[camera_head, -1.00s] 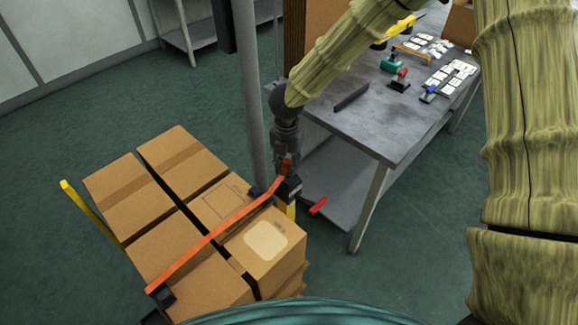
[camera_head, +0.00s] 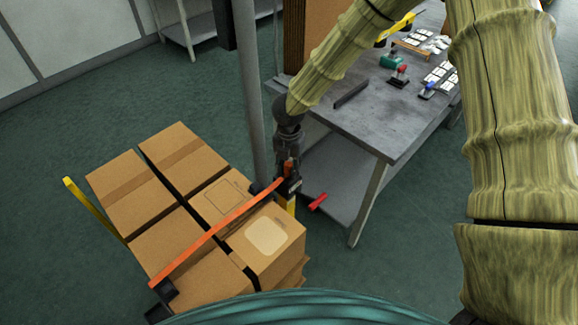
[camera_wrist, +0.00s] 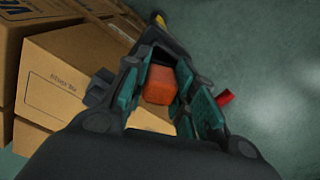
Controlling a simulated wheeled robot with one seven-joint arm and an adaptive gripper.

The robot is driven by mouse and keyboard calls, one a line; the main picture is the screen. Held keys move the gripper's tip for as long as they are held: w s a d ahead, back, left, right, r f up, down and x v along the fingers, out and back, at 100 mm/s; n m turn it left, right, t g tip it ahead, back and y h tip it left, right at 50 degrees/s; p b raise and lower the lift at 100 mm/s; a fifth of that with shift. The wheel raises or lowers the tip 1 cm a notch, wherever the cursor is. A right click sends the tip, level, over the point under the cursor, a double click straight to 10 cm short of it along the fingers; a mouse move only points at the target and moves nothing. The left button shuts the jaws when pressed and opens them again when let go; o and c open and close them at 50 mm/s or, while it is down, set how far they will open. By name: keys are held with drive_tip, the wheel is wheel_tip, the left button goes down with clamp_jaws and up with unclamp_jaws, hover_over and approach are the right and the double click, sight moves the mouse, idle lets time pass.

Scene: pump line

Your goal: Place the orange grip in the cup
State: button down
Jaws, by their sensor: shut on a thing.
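The orange grip (camera_head: 288,168) is the upright end of a long orange bar (camera_head: 220,224) that runs across the cartons from a black bracket (camera_head: 164,291). My gripper (camera_head: 288,180) is shut on the grip beside the front carton, over the top of a yellow post (camera_head: 291,204). In the wrist view the orange grip (camera_wrist: 160,84) shows between the teal finger pads of my gripper (camera_wrist: 165,75). A dark holder at the post is largely covered by my gripper; I cannot tell if it is the cup or whether the grip sits in it.
Stacked cartons (camera_head: 180,162) fill the left, with a yellow rail (camera_head: 92,208) beyond. A grey post (camera_head: 248,90) stands close behind my gripper. A metal workbench (camera_head: 375,125) with tools is at right; a red handle (camera_head: 318,201) sticks out nearby.

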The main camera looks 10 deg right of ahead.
sight(289, 163)
drive_tip(key=shift+s+f, duration=0.15)
drive_tip(key=shift+f, duration=0.1)
drive_tip(key=shift+s+f, duration=0.2)
drive_tip(key=shift+f, duration=0.05)
drive_tip(key=c, duration=1.2)
unclamp_jaws()
drive_tip(key=shift+f, duration=0.15)
drive_tip(key=shift+o, duration=0.2)
drive_tip(key=shift+w+f, duration=0.15)
drive_tip(key=shift+r, duration=0.25)
drive_tip(key=shift+w+r, duration=0.2)
drive_tip(key=shift+r, duration=0.75)
wheel_tip(289, 163, up, 12)
drive_tip(key=b, duration=0.2)
drive_tip(key=shift+f, duration=0.25)
